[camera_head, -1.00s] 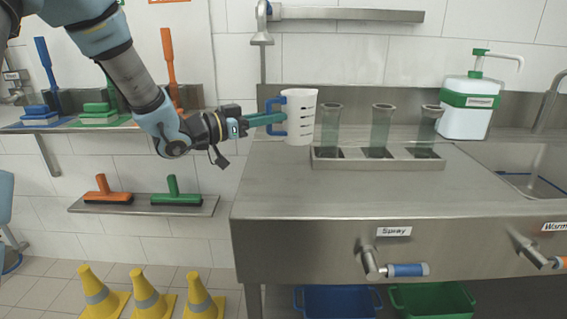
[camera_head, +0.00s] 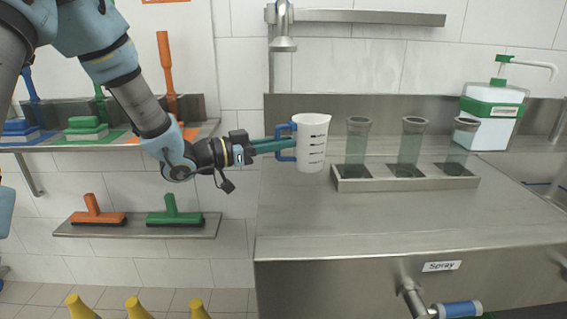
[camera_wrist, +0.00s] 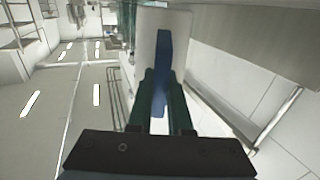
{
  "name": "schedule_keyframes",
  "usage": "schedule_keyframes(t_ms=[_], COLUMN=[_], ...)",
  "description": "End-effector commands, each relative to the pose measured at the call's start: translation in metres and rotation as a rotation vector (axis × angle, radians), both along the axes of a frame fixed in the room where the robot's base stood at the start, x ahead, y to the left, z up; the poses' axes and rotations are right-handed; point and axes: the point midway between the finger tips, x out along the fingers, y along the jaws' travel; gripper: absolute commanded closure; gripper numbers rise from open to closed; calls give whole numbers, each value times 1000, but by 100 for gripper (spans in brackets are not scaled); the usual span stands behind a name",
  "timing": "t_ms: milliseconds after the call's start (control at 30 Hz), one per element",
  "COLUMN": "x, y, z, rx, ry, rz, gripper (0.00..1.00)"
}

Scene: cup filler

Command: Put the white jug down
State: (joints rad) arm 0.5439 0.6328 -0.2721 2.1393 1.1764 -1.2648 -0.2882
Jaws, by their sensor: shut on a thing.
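The white jug (camera_head: 312,146) has dark level marks and a blue handle (camera_head: 284,141) on its left side. It is upright in the head view, in front of the back wall and over the left part of the steel counter (camera_head: 400,215). My gripper (camera_head: 276,146) comes from the left and is shut on the blue handle. In the wrist view the green fingers (camera_wrist: 161,95) close on the blue handle (camera_wrist: 163,60), with the white jug (camera_wrist: 150,30) behind it. A gap between the jug's base and the counter is hard to judge.
A steel holder (camera_head: 405,183) with several clear tubes stands right of the jug. A white and green pump bottle (camera_head: 490,115) is at the back right. A spray head (camera_head: 284,42) hangs above. The counter's front is clear.

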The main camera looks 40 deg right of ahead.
Motion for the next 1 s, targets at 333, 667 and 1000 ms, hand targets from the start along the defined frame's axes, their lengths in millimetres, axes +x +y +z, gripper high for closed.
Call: schedule_keyframes(t_ms=[333, 667, 1000], x=[0, 0, 1], y=[0, 0, 0], z=[-41, -47, -49], rx=[1, -1, 0], ry=[2, -2, -1], rz=[1, 1, 2], gripper=[100, 100, 58])
